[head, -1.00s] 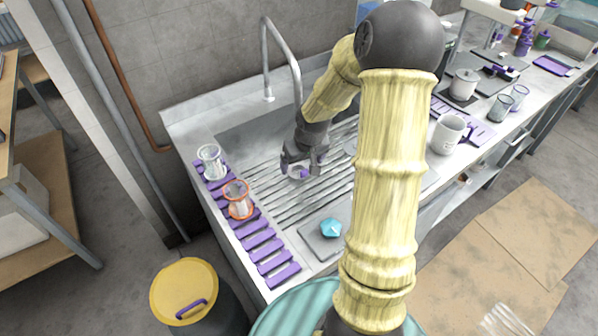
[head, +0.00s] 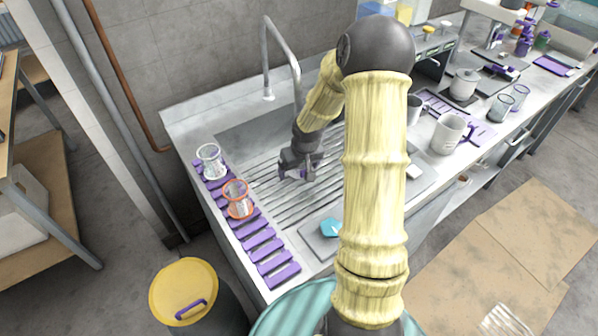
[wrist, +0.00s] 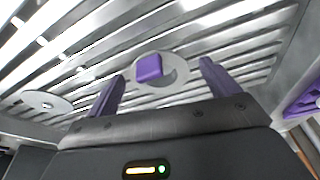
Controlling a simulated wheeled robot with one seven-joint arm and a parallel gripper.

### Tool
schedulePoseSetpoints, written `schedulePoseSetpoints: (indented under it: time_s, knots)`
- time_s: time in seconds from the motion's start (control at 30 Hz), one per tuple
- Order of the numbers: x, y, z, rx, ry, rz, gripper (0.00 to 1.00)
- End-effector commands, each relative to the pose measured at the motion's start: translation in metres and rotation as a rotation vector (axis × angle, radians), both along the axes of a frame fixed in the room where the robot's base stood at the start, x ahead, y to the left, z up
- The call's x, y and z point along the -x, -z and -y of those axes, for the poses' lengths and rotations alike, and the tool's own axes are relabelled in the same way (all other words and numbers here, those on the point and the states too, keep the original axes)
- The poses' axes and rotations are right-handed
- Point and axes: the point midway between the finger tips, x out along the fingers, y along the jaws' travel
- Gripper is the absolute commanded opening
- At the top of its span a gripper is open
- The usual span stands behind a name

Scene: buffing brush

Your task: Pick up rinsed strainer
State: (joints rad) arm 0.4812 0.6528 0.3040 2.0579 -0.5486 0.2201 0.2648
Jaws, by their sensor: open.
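The strainer (wrist: 150,68) appears to be the small round grey piece with a purple block-like grip, lying on the ribbed metal drainboard in the wrist view. My gripper (wrist: 162,74) is open, with its two purple fingers on either side of the strainer's line, and nothing is held. Whether the fingers reach down around it, I cannot tell. In the head view my gripper (head: 297,174) is low over the ribbed drainboard (head: 275,205), and it largely hides the strainer there.
A clear glass (head: 210,161) and an orange-rimmed glass (head: 238,198) stand on the purple slatted rack (head: 268,255) at left. A tap (head: 268,60) rises behind. A blue piece (head: 328,229) lies on a grey mat in front.

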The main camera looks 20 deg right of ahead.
Motion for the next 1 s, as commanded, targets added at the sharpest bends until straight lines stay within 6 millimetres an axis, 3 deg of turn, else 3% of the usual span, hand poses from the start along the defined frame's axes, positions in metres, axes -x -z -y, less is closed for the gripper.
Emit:
schedulePoseSetpoints:
  time_s: [0.03, 0.27, 0.37, 0.77, 1.0]
  knots:
    - [0.000, 0.000, 0.000, 0.000, 0.000, 0.000, 0.88]
    - [0.000, 0.000, 0.000, 0.000, 0.000, 0.000, 0.42]
    - [0.000, 0.000, 0.000, 0.000, 0.000, 0.000, 0.36]
    - [0.010, -0.012, 0.003, 0.002, 0.001, 0.001, 0.36]
    - [0.053, -0.038, 0.012, 0.001, 0.007, 0.002, 0.36]
